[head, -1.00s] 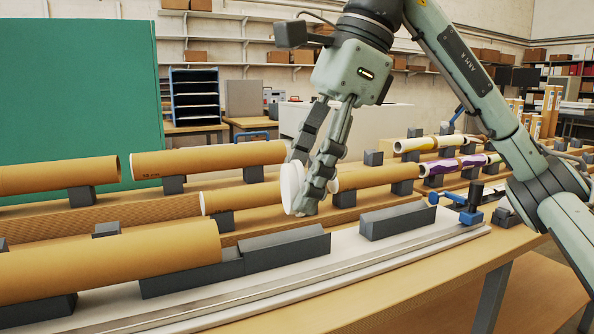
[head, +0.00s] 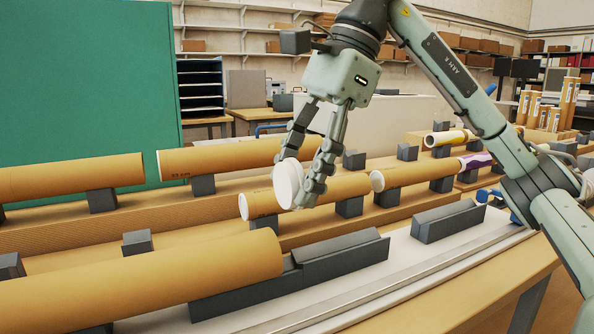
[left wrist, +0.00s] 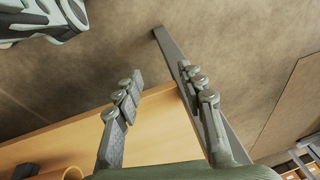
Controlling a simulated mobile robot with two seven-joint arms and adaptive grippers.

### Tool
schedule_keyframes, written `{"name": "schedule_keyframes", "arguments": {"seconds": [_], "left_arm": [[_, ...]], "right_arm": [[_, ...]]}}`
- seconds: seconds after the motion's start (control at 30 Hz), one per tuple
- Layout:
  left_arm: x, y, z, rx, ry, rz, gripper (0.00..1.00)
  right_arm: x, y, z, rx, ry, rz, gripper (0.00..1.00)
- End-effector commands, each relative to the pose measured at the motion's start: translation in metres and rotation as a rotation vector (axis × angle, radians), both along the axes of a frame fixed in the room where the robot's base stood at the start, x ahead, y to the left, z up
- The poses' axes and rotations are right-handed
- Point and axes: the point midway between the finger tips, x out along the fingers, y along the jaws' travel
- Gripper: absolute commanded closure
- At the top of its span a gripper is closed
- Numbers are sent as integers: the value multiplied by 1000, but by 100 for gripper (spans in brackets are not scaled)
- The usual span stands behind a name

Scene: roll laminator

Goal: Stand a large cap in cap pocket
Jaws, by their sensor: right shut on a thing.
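A white round cap (head: 287,186) is held in my right gripper (head: 300,188) in the head view. The fingers are shut on it, and its flat face is turned left and stands nearly upright. The cap is above the bench, in front of a brown tube (head: 345,187). I cannot tell which part of the bench is the cap pocket. My left gripper (left wrist: 160,77) shows in the left wrist view, with its fingers apart and nothing between them, over the floor and a table edge.
Another grey block (head: 448,221) stands on the white strip to the right. More tubes rest on grey supports behind. A green board (head: 85,90) stands at the back left.

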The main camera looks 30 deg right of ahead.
Motion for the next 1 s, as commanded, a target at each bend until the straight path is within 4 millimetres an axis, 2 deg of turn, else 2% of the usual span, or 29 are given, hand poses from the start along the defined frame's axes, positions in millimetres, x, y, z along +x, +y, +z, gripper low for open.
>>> {"name": "schedule_keyframes", "arguments": {"seconds": [0.37,1.0], "left_arm": [[19,-3,40,-10,-37,20,60],[19,1,116,35,-73,22,60]], "right_arm": [[0,0,-18,-1,0,-1,70],[0,0,-58,0,-1,0,70]]}}
